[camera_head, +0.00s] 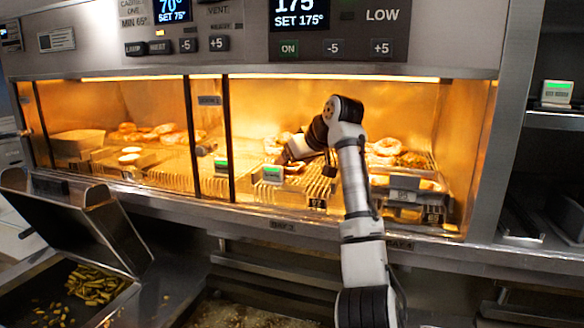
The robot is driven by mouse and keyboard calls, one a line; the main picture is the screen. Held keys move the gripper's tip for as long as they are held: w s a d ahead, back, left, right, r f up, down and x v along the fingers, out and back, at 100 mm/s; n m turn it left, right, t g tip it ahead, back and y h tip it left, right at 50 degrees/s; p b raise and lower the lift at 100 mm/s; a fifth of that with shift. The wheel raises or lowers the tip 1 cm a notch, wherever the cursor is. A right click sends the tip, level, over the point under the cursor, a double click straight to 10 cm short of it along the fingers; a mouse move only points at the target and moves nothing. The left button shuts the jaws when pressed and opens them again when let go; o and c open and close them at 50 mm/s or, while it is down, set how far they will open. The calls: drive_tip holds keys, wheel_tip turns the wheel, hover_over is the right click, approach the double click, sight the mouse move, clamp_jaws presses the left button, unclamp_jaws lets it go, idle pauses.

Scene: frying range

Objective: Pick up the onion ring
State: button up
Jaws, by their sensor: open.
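My arm reaches up and into the lit warming cabinet, and my gripper (284,158) is low over the wire rack in the middle bay. The jaws are open, but they are small and partly lost against the food. Golden-brown fried pieces, some of them ring-like, lie around it; some fried food (273,144) is just behind and left of the gripper. More ring-like pieces (385,147) lie to the right, behind my arm. I cannot tell which piece is the onion ring, or whether the gripper touches any piece.
The cabinet has dark upright dividers (226,135) and a metal front ledge (250,222). A wire basket (405,200) stands at the right. Several fried pieces (150,133) lie in the left bay. An open-lidded bin (72,295) with green pieces is at lower left.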

drive_tip(key=c, duration=0.9)
drive_tip(key=shift+o, duration=0.2)
drive_tip(key=shift+r, duration=0.1)
